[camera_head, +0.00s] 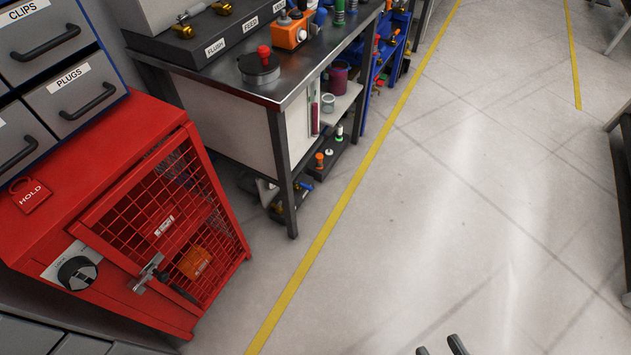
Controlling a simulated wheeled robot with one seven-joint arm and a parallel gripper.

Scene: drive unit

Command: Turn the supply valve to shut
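On the bench at the top left, a dark block (190,52) carries labels reading FLUSH and FEED, and a further label that I cannot read fully. Brass valve fittings (184,28) show above it, with another brass fitting (222,7) at the top edge. I see no label reading supply, so I cannot tell which fitting is the supply valve or how it is set. My gripper (440,347) shows only as two dark fingertips at the bottom edge. They stand apart with nothing visible between them, over the floor, far from the bench.
A red mesh cabinet (90,170) with a black dial (77,273) stands at the left. The bench (283,100) holds a red-knobbed round device (260,67) and an orange box (290,33). Yellow floor tape (338,208) runs past it.

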